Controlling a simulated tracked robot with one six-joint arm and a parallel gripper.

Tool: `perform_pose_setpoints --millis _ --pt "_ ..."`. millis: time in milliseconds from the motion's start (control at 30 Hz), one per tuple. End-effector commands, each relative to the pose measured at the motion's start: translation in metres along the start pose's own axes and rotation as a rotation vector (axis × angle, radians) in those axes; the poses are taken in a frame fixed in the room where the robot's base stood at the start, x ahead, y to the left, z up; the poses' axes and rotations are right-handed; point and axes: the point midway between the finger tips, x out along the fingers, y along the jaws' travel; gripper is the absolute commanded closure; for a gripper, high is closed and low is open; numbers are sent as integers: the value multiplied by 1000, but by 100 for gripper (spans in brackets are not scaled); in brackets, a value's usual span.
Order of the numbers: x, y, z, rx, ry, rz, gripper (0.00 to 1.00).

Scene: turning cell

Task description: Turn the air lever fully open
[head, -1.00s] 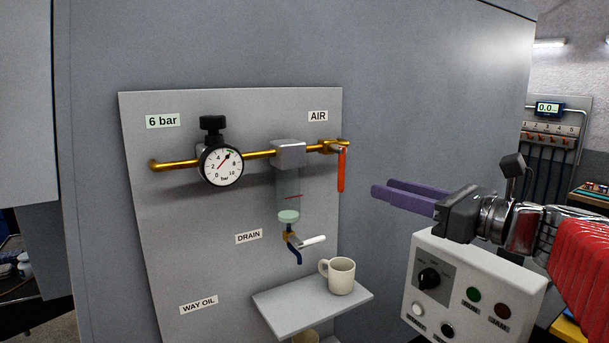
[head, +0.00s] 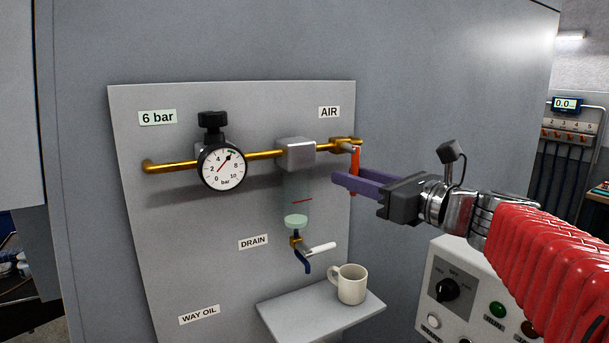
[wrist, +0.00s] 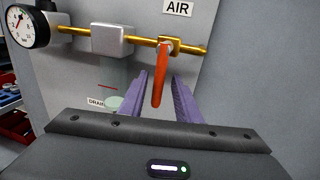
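The orange air lever (head: 355,163) hangs down from the valve at the right end of the brass pipe, below the AIR label (head: 329,112). In the wrist view the lever (wrist: 160,82) points down, tilted slightly, between the two purple fingers. My gripper (head: 342,181) is open, with its fingertips around the lower part of the lever in the head view. The wrist view shows my gripper (wrist: 160,88) with a gap on both sides of the lever; no contact shows.
Left of the valve are a grey block (head: 296,153) with a clear bowl and a pressure gauge (head: 223,168). A white-handled drain valve (head: 312,252) sits below. A mug (head: 351,285) stands on a shelf (head: 290,322). A control box (head: 452,285) is at lower right.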

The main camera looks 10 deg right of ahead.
Motion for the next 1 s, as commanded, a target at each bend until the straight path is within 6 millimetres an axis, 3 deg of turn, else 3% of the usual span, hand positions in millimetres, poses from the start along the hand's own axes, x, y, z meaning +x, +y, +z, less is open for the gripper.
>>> perform_pose_setpoints --millis 267,700,1000 --pt "2 2 0 0 0 4 70" --pt "2 3 0 0 0 5 100" --pt "2 3 0 0 0 5 100"
